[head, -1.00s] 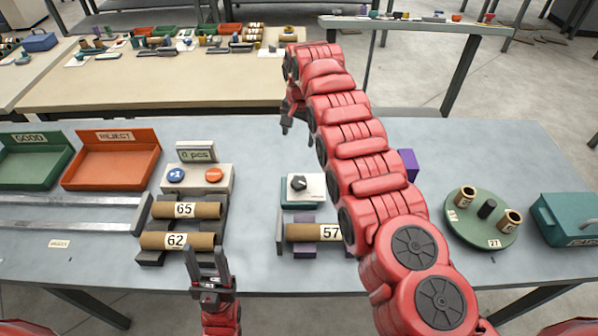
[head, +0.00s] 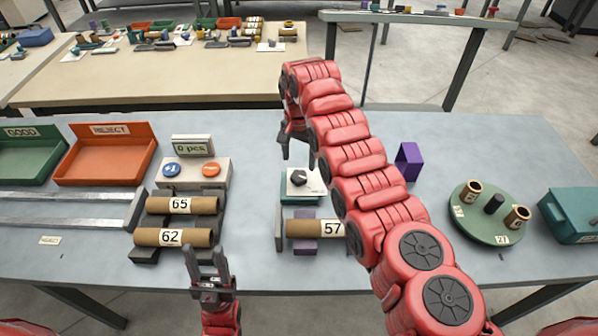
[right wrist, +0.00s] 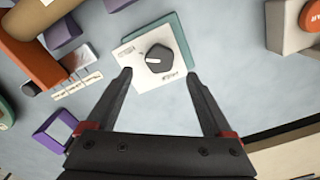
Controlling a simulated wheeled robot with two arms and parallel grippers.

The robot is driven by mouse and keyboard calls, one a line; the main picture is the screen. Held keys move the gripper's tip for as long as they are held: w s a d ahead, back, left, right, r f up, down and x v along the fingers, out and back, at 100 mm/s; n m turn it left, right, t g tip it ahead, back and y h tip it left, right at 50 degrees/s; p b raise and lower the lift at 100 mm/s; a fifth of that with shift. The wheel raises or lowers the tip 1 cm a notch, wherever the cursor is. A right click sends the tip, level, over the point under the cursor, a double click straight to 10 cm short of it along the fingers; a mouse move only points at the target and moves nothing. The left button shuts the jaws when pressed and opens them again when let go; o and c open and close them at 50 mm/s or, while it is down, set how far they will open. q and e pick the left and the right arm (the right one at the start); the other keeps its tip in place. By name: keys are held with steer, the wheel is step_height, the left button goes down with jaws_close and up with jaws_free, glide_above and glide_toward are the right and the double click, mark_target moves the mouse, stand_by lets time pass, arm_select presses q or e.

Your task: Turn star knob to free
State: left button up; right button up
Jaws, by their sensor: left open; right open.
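The star knob (head: 298,177) is a small dark knob on a white-topped teal block (head: 301,195) in the middle of the table. It also shows in the right wrist view (right wrist: 160,58), with a light pointer mark and small lettering on the white plate around it. My right gripper (head: 298,157) is open above the knob, fingers pointing down. In the right wrist view the knob lies beyond and between the open fingertips (right wrist: 158,72), touching neither. My left gripper (head: 207,252) is open and empty near the table's front edge, below the tube marked 62.
A tube marked 57 (head: 315,228) lies in a holder just in front of the knob block. Tubes 65 (head: 182,204) and 62 (head: 172,237) lie left on a rack. A counter box (head: 190,172) stands behind them. A purple piece (head: 408,160) and a green turntable (head: 470,228) stand right.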

mark_target(299, 176)
step_height(299, 176, down, 6)
steer(key=shift+f+b, duration=0.25)
steer(key=shift+b, duration=0.1)
jaws_close()
